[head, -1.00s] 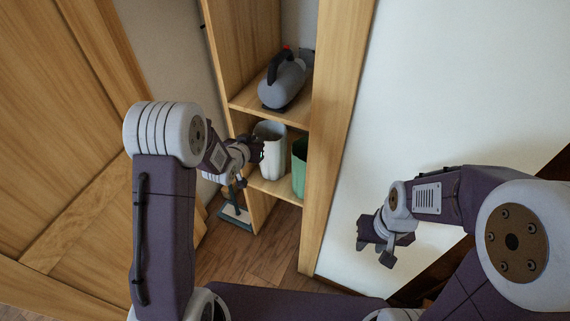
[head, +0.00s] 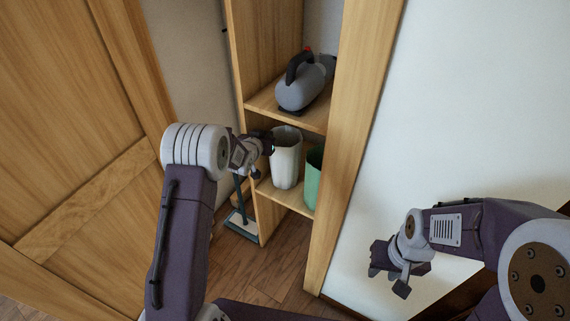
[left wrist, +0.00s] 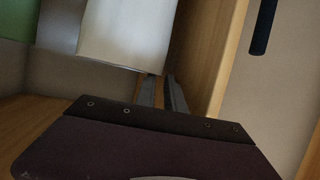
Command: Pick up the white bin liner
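The white bin liner (head: 285,164) stands upright on the lower board of the wooden shelf unit in the head view. In the left wrist view the pale liner (left wrist: 124,32) fills the upper middle. My left gripper (head: 269,141) is at the liner's upper left side, near its rim; I cannot tell if it touches. In the left wrist view the two thin fingers of my left gripper (left wrist: 161,92) show a narrow gap with nothing seen between them. My right gripper (head: 391,278) is open and empty, well away to the right in front of the white wall.
A green bin (head: 314,178) stands right of the liner, partly hidden by the shelf upright (head: 345,140). A grey canister (head: 302,90) with a black handle is on the board above. A dustpan-like tool (head: 241,222) stands on the floor left of the shelf.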

